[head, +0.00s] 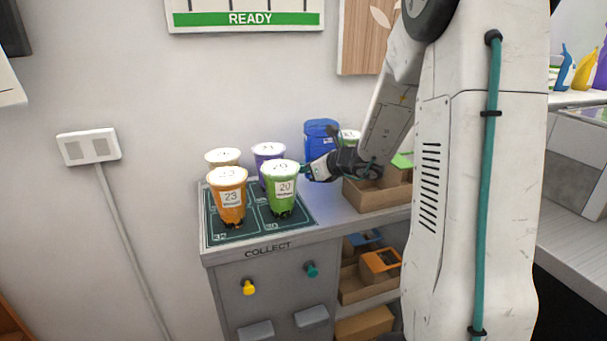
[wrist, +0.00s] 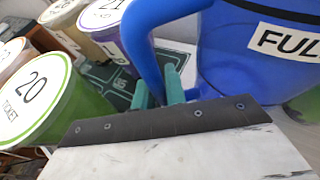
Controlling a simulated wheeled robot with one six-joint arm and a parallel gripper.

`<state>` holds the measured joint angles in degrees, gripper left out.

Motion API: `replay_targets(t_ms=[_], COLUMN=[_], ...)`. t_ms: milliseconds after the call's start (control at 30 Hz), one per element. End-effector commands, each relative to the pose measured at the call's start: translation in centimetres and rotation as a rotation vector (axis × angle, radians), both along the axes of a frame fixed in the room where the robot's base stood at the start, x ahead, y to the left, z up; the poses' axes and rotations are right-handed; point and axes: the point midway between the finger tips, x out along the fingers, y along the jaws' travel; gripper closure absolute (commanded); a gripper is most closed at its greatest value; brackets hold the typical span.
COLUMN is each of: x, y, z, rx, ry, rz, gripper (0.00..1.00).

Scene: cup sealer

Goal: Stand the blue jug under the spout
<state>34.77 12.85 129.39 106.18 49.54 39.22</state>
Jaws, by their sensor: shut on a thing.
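The blue jug (head: 320,132) is at the back of the grey counter, behind my gripper in the head view. In the wrist view the jug (wrist: 255,70) fills the upper right and bears a white label reading "FUL", cut off by the edge. Its handle (wrist: 146,45) comes down to the teal fingertips. My gripper (wrist: 160,92) is shut on this handle; the exact grip is partly hidden. In the head view my gripper (head: 306,172) is between the green cup and the jug. The jug's base is hidden, so I cannot tell whether it touches the counter. No spout is identifiable.
A green cup (head: 283,190) stands close left of my gripper, with an orange cup (head: 228,197), a purple cup (head: 266,153) and another cup (head: 222,157) on the dark mat (head: 297,221). A cardboard tray (head: 377,197) is to the right.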

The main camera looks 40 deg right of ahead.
Motion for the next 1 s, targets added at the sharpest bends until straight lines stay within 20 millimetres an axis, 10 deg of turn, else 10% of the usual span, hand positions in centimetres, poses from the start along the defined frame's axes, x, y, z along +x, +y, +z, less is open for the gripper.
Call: replay_targets(t_ms=[533,633,1000], x=[0.0,0.0,-0.2], y=[0.0,0.0,0.0], z=[-2.1,-2.0,-1.6], rx=[-0.001,-0.001,-0.001], ry=[-0.001,0.0,0.0], rz=[0.0,0.0,-0.001], gripper=[1.0,0.65,0.65])
